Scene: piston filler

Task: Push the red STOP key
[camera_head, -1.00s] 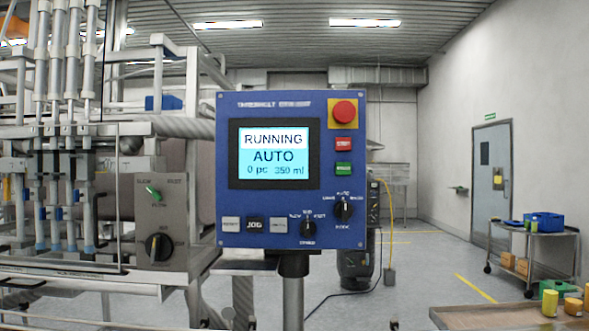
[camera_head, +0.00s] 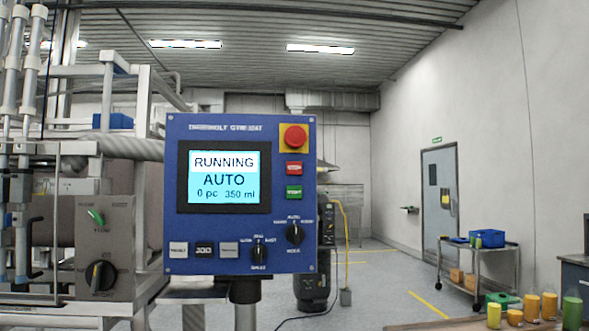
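The blue control panel (camera_head: 225,123) stands upright on a post in the middle of the view. The screen (camera_head: 224,176) reads RUNNING, AUTO, 0 pc, 350 ml. Neither of my grippers shows in the view.
Filler machinery (camera_head: 85,150) with a grey knob box (camera_head: 105,245) fills the left. More knobs and small keys sit low on the panel. A cart (camera_head: 480,248) and a table edge with yellow and green containers (camera_head: 571,312) are at the right.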

